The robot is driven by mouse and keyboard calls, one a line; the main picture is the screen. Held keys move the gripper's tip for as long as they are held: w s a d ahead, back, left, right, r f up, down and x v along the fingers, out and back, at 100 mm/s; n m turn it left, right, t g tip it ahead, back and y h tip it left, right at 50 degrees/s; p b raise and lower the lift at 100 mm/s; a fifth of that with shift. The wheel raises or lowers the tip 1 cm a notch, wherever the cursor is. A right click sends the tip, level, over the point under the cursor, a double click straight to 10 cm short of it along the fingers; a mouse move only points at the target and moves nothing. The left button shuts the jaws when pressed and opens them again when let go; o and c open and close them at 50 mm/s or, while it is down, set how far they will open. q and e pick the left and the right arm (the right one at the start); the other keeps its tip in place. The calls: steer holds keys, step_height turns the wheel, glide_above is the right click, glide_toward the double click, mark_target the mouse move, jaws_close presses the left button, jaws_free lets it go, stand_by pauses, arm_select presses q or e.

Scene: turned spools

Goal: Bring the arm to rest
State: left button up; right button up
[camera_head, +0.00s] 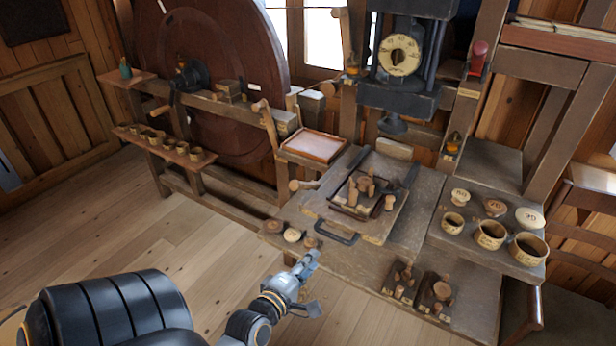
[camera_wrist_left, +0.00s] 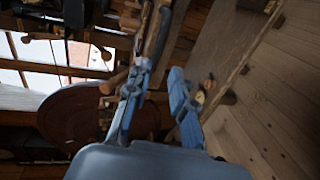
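My left gripper (camera_head: 311,282) is in front of the workbench's near edge, over the floor, in the head view. Its two grey-blue fingers stand apart, and in the left wrist view the left gripper (camera_wrist_left: 159,82) is open with nothing held between the fingers. The wooden workbench (camera_head: 405,232) lies beyond it, with small round wooden pieces (camera_head: 292,235) near the closest corner. A board with a black handle (camera_head: 337,232) carries turned wooden spools (camera_head: 365,186). My right gripper is in neither view.
Labelled round cups (camera_head: 490,235) and lids stand at the bench's right end. Small holders with spools (camera_head: 435,292) sit at the front edge. A large dark wheel (camera_head: 225,80) and a shelf of small cups (camera_head: 165,143) are at the left. The plank floor (camera_head: 150,225) is clear.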

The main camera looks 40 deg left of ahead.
arm_select(q)
steer(key=shift+s+d+r, duration=0.1)
steer(key=shift+s, duration=0.2)
stand_by(0.4)
steer(key=s+d+f+m+g+h+b, duration=0.1)
steer(key=s+d+f+m+g, duration=0.15)
steer(key=f, duration=0.85)
steer(key=s+d+f+m+g+h+b, duration=0.15)
steer(key=d+f+m, duration=0.25)
steer(key=f, duration=0.6)
steer(key=s+d+f+m+g+h, duration=0.1)
steer(key=s+d+f+m+g, duration=0.2)
steer(key=f, duration=0.8)
steer(key=s+d+f+m+g+b, duration=0.1)
steer(key=s+f+m+g, duration=0.2)
steer(key=s+f+m, duration=0.4)
steer(key=s+d+f+m+g+b, duration=0.1)
steer(key=s+d+f+m+g, duration=0.1)
steer(key=s+f+m+g, duration=0.2)
steer(key=s+f+m, duration=0.1)
steer(key=s+f, duration=0.3)
steer(key=s, duration=0.3)
steer(key=s+f+m, duration=0.2)
steer(key=s+f, duration=0.2)
steer(key=s, duration=0.3)
steer(key=shift+s+f, duration=0.25)
steer(key=shift+s, duration=0.1)
